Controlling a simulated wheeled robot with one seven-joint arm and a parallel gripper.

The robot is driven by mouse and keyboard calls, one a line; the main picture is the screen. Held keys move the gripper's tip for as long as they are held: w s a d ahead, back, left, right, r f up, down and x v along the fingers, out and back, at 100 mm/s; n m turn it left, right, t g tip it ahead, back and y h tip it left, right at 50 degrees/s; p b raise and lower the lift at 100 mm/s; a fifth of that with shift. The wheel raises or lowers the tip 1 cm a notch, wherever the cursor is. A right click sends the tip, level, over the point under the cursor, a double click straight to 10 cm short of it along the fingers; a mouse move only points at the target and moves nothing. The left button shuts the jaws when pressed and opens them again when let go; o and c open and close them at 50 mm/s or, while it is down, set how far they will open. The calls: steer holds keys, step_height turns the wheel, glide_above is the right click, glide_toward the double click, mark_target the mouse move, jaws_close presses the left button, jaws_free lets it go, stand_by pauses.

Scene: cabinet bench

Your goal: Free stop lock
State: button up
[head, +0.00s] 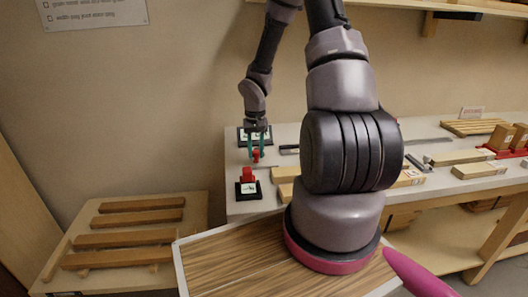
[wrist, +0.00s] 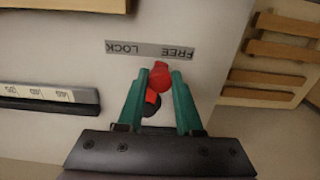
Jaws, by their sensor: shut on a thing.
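The stop lock is a red lever (wrist: 160,77) with a rounded end, above a dark round base (wrist: 151,108) in the wrist view. A grey label strip (wrist: 150,49) beside it reads FREE and LOCK upside down, LOCK on the left and FREE on the right. The lever's rounded end lies nearer the FREE side. My gripper (wrist: 162,82) has its green fingers shut on the red lever, one on each side. In the head view my gripper (head: 257,147) reaches down to the bench's left end, with red showing between its fingers. The lever's lower part is partly hidden.
Another red part on a black base (head: 248,188) stands at the bench's front left corner. A low slatted wooden rack (head: 130,225) is to the left. Wooden bars (head: 480,170) lie along the bench to the right. A rail with pale labels (wrist: 48,97) shows in the wrist view.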

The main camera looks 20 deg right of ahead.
steer(key=shift+w+a, duration=0.65)
steer(key=shift+a, duration=0.15)
steer(key=shift+w+a, duration=0.3)
stand_by(0.6)
steer(key=o, duration=0.8)
steer(key=shift+r, duration=4.5)
